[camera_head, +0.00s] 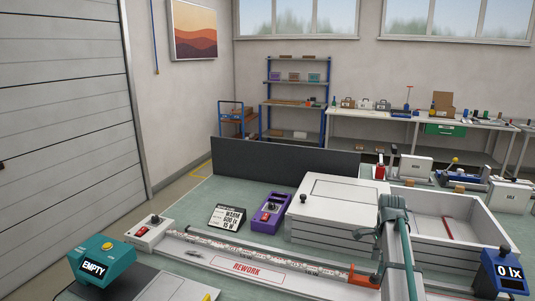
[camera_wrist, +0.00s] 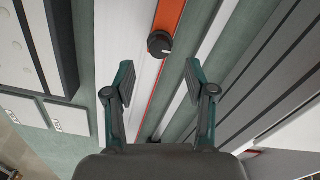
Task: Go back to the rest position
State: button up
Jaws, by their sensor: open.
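My gripper (camera_wrist: 159,84) is open in the wrist view, its two fingers spread with nothing between the tips. It points down over the workbench. Beyond the tips lie a black round knob (camera_wrist: 160,44) and an orange strip (camera_wrist: 170,14). In the head view my arm comes in at the lower right, in front of the open white bin; the fingertips cannot be made out there.
A lidded white box (camera_head: 335,205), a purple switch box (camera_head: 270,212), a black sign (camera_head: 227,216) and the REWORK tray (camera_head: 205,262) stand on the bench. A teal EMPTY device (camera_head: 105,262) is lower left; a blue 0 lx meter (camera_head: 503,271) is at right. A dark panel (camera_head: 280,158) stands behind.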

aim_at(375, 276)
notch_tip(375, 276, up, 6)
notch_tip(375, 276, down, 12)
jog(key=shift+r, duration=0.2)
jog(key=n, duration=2.1)
dwell(0.4)
jog(key=shift+s+a+r+b, duration=0.15)
jog(key=shift+b, duration=0.25)
